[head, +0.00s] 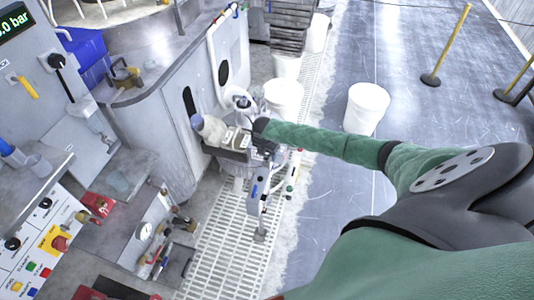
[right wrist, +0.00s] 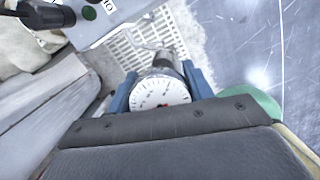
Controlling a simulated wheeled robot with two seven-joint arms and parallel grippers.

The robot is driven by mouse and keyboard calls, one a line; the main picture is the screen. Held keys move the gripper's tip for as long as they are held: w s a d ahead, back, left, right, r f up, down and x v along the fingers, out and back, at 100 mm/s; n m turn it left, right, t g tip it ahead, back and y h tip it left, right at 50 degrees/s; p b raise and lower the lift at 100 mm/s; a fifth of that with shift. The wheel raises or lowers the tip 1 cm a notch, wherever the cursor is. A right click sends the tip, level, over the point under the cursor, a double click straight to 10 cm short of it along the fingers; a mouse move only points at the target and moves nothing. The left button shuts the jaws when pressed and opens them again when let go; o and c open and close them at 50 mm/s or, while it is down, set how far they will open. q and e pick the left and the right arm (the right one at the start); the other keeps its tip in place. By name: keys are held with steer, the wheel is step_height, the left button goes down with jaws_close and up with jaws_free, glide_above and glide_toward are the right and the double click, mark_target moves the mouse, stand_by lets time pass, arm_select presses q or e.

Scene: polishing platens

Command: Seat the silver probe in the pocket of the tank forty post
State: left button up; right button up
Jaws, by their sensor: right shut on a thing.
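My right gripper (right wrist: 162,84) has its two blue fingers on either side of a probe with a round white dial (right wrist: 160,95) and a silver stem pointing away. It is shut on this probe. In the head view my right gripper (head: 263,138) is at the end of the green arm, over the crowded stand, and the probe is hard to make out there. A pale panel (right wrist: 95,20) with a green dot and a partly cut-off number label is ahead and left in the wrist view. I cannot tell which part is the tank forty post or its pocket. My left gripper is not in view.
A white slatted grating (head: 215,255) runs along the floor below. White buckets (head: 366,108) stand beyond the arm. Grey machine cabinets (head: 160,125) and a control panel (head: 40,240) fill the left. The grey floor at the right is mostly clear, with yellow posts (head: 450,45).

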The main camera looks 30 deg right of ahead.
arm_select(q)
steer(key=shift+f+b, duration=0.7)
arm_select(e)
steer(key=shift+f, duration=1.45)
steer(key=o, duration=1.1)
steer(key=r, duration=0.2)
steer(key=r+b, duration=0.1)
steer(key=r, duration=0.1)
steer(key=a+r+b, duration=0.1)
steer(key=r, duration=0.1)
steer(key=shift+s+r, duration=0.1)
steer(key=shift+s, duration=0.1)
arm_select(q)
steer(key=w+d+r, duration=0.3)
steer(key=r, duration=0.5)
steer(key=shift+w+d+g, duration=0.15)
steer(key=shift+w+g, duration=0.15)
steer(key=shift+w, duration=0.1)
arm_select(e)
steer(key=shift+r, duration=0.75)
steer(key=shift+s, duration=0.1)
